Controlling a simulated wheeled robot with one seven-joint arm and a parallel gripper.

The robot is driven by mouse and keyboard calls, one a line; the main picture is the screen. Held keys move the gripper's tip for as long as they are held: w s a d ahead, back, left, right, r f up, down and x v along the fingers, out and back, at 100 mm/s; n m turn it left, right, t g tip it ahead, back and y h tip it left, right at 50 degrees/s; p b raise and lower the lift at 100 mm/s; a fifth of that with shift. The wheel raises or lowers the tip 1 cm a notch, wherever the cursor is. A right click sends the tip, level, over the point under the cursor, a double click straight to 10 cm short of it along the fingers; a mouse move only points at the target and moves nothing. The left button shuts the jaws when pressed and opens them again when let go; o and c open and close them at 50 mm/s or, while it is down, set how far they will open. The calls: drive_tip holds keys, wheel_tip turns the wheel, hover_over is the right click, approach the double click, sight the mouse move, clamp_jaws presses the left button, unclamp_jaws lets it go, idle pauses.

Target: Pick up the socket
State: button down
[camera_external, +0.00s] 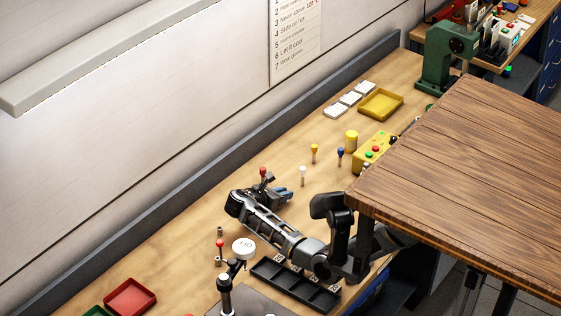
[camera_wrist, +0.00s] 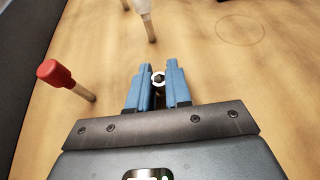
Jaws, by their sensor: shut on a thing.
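The socket (camera_wrist: 158,78) is a small round metal piece with a pale rim and a dark centre. In the wrist view it sits between the tips of the blue fingers of my gripper (camera_wrist: 158,88), which are shut on it. In the external view my gripper (camera_external: 285,194) is low over the wooden bench, pointing right, and the socket cannot be made out there. Whether the socket touches the bench is hard to tell.
A red-topped peg (camera_wrist: 62,80) stands close left of my gripper, and a white-topped peg (camera_wrist: 146,18) stands just beyond it. A black divided tray (camera_external: 295,286) lies nearer the camera. A wooden tabletop (camera_external: 460,150) overhangs at right. A yellow tray (camera_external: 381,117) lies farther back.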

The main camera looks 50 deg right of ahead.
wheel_tip(320, 180, up, 3)
drive_tip(key=p, duration=0.3)
drive_tip(key=shift+r, duration=0.15)
drive_tip(key=s+d+r+n+t+y, duration=0.2)
drive_tip(key=s+d+n+t, duration=0.4)
drive_tip(key=s, duration=0.1)
drive_tip(key=s+d+r+n+t+y, duration=0.2)
drive_tip(key=s+d+n+t+y, duration=0.1)
drive_tip(key=s+d+n+t, duration=0.3)
drive_tip(key=shift+s+d+r, duration=0.25)
drive_tip(key=shift+s+d, duration=0.2)
drive_tip(key=shift+s, duration=0.05)
idle(0.3)
drive_tip(key=shift+a+t+y, duration=0.1)
drive_tip(key=shift+t+y, duration=0.2)
drive_tip(key=shift+y, duration=0.1)
